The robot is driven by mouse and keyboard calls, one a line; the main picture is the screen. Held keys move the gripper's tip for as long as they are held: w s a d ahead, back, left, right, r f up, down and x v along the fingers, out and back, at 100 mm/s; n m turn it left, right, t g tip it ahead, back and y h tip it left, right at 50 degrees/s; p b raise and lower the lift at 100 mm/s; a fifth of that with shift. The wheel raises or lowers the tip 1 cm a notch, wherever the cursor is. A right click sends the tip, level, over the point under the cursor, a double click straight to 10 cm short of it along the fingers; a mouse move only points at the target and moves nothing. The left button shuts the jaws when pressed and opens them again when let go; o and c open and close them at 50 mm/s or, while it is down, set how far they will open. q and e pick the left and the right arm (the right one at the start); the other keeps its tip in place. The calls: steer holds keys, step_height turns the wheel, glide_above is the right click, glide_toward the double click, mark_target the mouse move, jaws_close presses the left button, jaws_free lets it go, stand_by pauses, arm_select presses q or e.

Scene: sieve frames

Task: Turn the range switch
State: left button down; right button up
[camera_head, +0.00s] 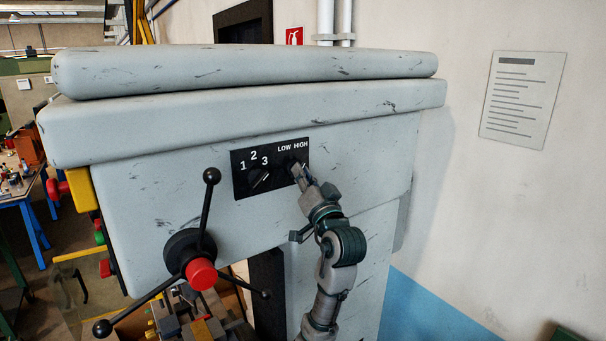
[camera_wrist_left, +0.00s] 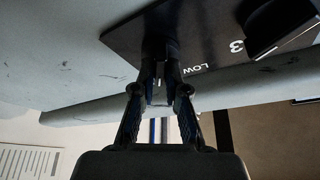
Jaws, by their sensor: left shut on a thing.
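The range switch (camera_head: 291,163) is a small dark knob under the LOW HIGH lettering, at the right end of a black panel (camera_head: 240,186) on the grey machine head. My left gripper (camera_head: 298,174) is at this knob and covers most of it. In the left wrist view the two fingers of my left gripper (camera_wrist_left: 161,68) are closed on the dark knob (camera_wrist_left: 160,46), with LOW readable beside it. Which marking the knob points to is hidden. My right gripper is in neither view.
A second black knob (camera_head: 260,179) marked 1, 2, 3 sits left of the switch; it also shows in the left wrist view (camera_wrist_left: 275,25). A three-arm handle with a red hub (camera_head: 201,274) sticks out at the lower left. A wall stands at the right.

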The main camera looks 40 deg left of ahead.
arm_select(q)
steer(key=shift+r+m+t, duration=0.1)
steer(key=shift+m+t, duration=0.2)
steer(key=shift+m, duration=0.3)
steer(key=c, duration=1.4)
jaws_free()
steer(key=shift+o, duration=1)
steer(key=shift+w, duration=0.2)
steer(key=v, duration=1.2)
steer(key=shift+d, duration=0.2)
steer(key=shift+a, duration=0.25)
